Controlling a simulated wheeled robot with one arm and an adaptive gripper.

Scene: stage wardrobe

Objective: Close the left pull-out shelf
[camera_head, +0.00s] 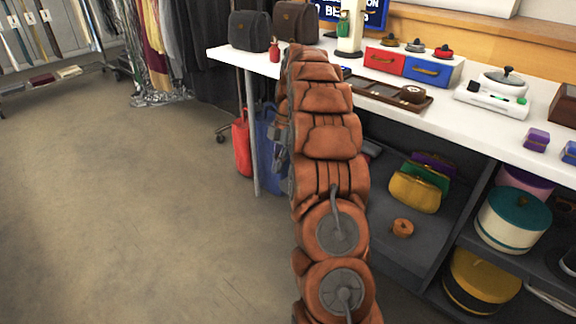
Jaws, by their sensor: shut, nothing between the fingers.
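Under the white table is a dark grey left shelf (393,257), holding yellow, green and purple purses (415,192) and a small orange roll (403,228). How far it stands out is hard to tell, as my arm covers its left side. My orange-brown arm rises from the bottom centre to the table edge.
The white table (480,122) carries bags, red and blue drawers (412,66), a tray and small boxes. Right of a divider are hat boxes (513,219). A red bag (241,146) and a blue bag (268,160) stand by the table leg (251,132). The floor at left is clear.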

